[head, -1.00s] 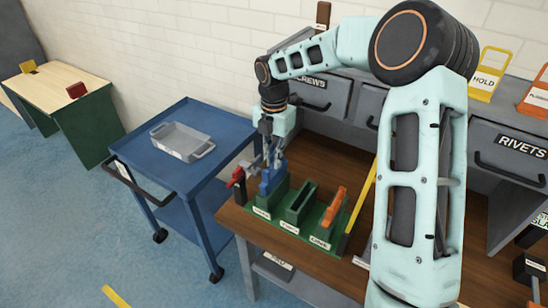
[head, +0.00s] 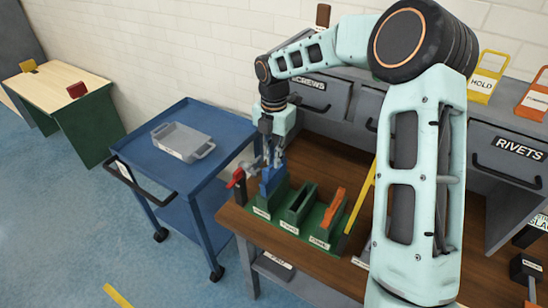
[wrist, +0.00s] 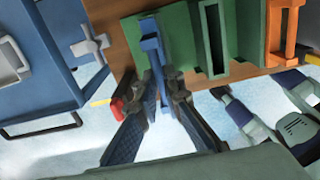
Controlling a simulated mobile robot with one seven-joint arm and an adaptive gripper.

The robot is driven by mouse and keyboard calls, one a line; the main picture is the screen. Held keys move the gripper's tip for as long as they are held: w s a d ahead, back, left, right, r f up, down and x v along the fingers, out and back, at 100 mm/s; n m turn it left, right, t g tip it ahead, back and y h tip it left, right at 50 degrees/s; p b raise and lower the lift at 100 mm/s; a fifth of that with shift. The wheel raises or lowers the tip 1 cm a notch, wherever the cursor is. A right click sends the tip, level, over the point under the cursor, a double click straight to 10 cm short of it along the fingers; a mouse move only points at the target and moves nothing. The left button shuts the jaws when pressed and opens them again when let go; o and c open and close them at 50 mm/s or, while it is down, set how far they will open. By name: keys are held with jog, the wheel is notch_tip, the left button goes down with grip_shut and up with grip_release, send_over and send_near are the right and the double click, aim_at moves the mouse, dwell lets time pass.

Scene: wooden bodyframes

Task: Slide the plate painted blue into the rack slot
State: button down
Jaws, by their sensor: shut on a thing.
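The blue plate (head: 269,183) stands upright at the left slot of the green rack (head: 289,226), which sits at the left end of the wooden bench. My gripper (head: 273,162) is above the rack with its fingers closed on the blue plate. In the wrist view the fingertips (wrist: 163,88) pinch the plate (wrist: 152,48) beside the green rack (wrist: 181,43). The plate's lower edge is hidden, so I cannot tell how deep it sits. The rack's middle slot is empty. An orange plate (head: 333,208) stands in the right slot.
A red-handled tool (head: 236,178) is close left of the blue plate. A blue cart (head: 190,125) with a grey tray (head: 183,142) stands left of the bench. A yellow bar (head: 360,196) is right of the rack. Grey drawers (head: 325,98) line the back.

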jog(key=shift+r+p, duration=1.6)
jog(key=shift+r, duration=0.9)
jog(key=shift+f+b, duration=1.7)
jog(key=shift+f, duration=1.65)
jog(key=c, duration=2)
grip_release()
notch_tip(320, 180, up, 12)
jog(key=shift+s+r, duration=0.1)
